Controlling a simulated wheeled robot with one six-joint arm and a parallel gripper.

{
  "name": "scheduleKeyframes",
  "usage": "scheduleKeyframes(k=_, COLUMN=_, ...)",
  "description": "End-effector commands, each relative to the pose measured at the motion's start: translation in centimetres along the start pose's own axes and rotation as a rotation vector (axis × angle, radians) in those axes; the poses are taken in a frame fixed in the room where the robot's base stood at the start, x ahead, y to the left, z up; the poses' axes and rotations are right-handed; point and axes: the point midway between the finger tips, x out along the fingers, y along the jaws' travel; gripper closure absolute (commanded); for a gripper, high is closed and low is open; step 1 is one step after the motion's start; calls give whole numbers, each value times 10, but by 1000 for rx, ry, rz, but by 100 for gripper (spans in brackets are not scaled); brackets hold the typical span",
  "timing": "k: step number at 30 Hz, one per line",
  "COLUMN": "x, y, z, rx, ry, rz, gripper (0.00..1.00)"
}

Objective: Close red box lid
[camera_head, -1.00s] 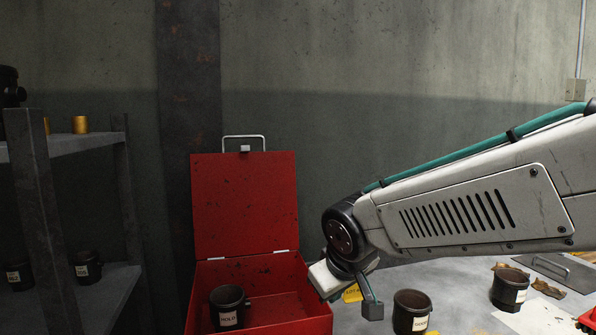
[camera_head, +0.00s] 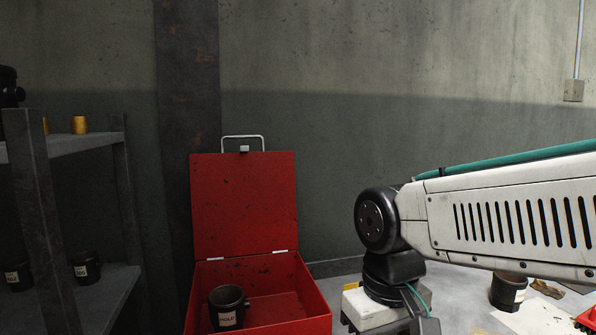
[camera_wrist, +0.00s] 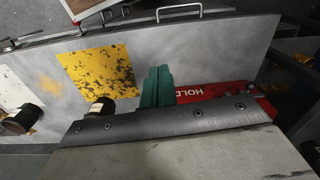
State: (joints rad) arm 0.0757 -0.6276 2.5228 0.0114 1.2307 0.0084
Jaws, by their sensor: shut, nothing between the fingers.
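The red box (camera_head: 318,312) stands left of my arm with its lid (camera_head: 245,205) open and upright, hinged along the back edge. A metal handle (camera_head: 243,137) tops the lid. A dark mug with a HOLD label (camera_head: 227,308) stands inside the box. My gripper's green fingers (camera_wrist: 157,87) are shut and empty in the wrist view. Part of the red box (camera_wrist: 225,90) with the word HOLD shows just right of them there. In the head view my wrist is right of the box, apart from it, and my fingers are out of sight.
A dark mug (camera_head: 508,290) stands on the table at right. The wrist view shows a yellow patch (camera_wrist: 98,75) and dark mugs (camera_wrist: 22,120) on the grey table (camera_wrist: 215,50). A metal shelf (camera_head: 75,145) stands at left. The wall is behind the box.

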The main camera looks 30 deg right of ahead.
Motion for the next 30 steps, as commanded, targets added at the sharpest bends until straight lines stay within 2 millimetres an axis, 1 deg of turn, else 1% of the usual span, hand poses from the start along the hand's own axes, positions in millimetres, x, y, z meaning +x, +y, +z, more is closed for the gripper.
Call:
scheduleKeyframes(k=5, x=-2, y=4, z=-26, rx=60, ry=-46, rz=-33, gripper=100)
scheduleKeyframes(k=7, x=-5, y=6, z=-41, rx=91, ry=-64, rz=-56, gripper=100)
scheduleKeyframes(k=8, x=-6, y=6, z=-48, rx=106, ry=-71, rz=-69, gripper=100)
scheduleKeyframes(k=11, x=-11, y=9, z=-82, rx=171, ry=-99, rz=-128, gripper=100)
scheduleKeyframes(k=12, x=-14, y=10, z=-99, rx=202, ry=-110, rz=-160, gripper=100)
scheduleKeyframes(k=14, x=-17, y=14, z=-127, rx=252, ry=-125, rz=-215, gripper=100)
scheduleKeyframes(k=15, x=-19, y=17, z=-147, rx=286, ry=-131, rz=-255, gripper=100)
scheduleKeyframes(k=17, x=-22, y=22, z=-177, rx=334, ry=-138, rz=-317, gripper=100)
scheduleKeyframes(k=18, x=-23, y=26, z=-198, rx=366, ry=-143, rz=-361, gripper=100)
scheduleKeyframes(k=20, x=-25, y=33, z=-230, rx=413, ry=-144, rz=-429, gripper=100)
scheduleKeyframes(k=21, x=-25, y=39, z=-251, rx=443, ry=-145, rz=-476, gripper=100)
scheduleKeyframes(k=23, x=-26, y=49, z=-283, rx=487, ry=-140, rz=-550, gripper=100)
scheduleKeyframes(k=24, x=-27, y=57, z=-305, rx=515, ry=-136, rz=-601, gripper=100)
scheduleKeyframes(k=26, x=-28, y=70, z=-338, rx=554, ry=-124, rz=-681, gripper=100)
scheduleKeyframes(k=27, x=-28, y=80, z=-359, rx=579, ry=-115, rz=-737, gripper=100)
scheduleKeyframes(k=29, x=-30, y=96, z=-392, rx=611, ry=-94, rz=-824, gripper=100)
scheduleKeyframes(k=30, x=-31, y=107, z=-413, rx=629, ry=-79, rz=-885, gripper=100)
